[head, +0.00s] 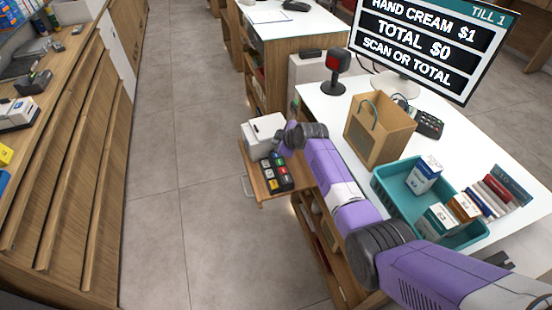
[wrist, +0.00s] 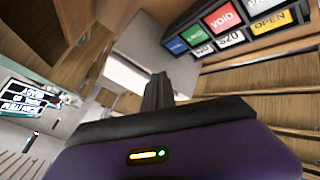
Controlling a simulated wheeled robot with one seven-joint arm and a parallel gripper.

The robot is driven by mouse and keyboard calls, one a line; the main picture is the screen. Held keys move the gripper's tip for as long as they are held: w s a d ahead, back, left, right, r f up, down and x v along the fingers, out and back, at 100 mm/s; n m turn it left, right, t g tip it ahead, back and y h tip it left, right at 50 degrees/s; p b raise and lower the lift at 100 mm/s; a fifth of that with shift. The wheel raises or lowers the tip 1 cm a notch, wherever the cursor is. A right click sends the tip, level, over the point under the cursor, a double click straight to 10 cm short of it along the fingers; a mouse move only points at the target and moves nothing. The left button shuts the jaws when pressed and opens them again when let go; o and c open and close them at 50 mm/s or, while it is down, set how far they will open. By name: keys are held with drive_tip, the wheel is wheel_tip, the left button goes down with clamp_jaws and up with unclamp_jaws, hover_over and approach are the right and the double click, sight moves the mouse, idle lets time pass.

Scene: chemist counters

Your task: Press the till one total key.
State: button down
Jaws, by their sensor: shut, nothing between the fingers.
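The till one keypad (head: 274,172) sits on a pull-out wooden shelf at the counter's left side, with several coloured keys. In the wrist view its keys show at the upper right: a red VOID key (wrist: 222,19), a yellow OPEN key (wrist: 270,22), and green and blue keys (wrist: 176,46). I cannot read which key is the total key. The till screen (head: 425,45) reads HAND CREAM $1, TOTAL $0, SCAN OR TOTAL. My gripper (wrist: 158,88) is shut and empty, apart from the keys. In the head view it is close to the keypad's far end, partly hidden by my arm.
A white printer-like box (head: 262,134) stands beside the keypad on the shelf. A paper bag (head: 379,130), a teal tray (head: 392,203) with boxes, a scanner (head: 337,72) and a card reader (head: 429,124) are on the counter. The aisle floor (head: 190,130) is clear.

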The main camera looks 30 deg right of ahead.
sight(277, 156)
drive_tip(key=shift+f+b, duration=1.3)
drive_tip(key=shift+f, duration=0.45)
drive_tip(key=shift+f, duration=0.1)
idle(0.6)
drive_tip(key=shift+f+b, duration=0.3)
drive_tip(key=shift+b, duration=0.15)
drive_tip(key=shift+f+b, duration=0.4)
drive_tip(key=shift+b, duration=0.05)
idle(0.5)
idle(0.3)
drive_tip(key=shift+r+p, duration=0.6)
drive_tip(key=shift+r, duration=0.2)
drive_tip(key=shift+r, duration=0.1)
drive_tip(key=shift+r+p, duration=1.9)
drive_tip(key=shift+r, duration=0.55)
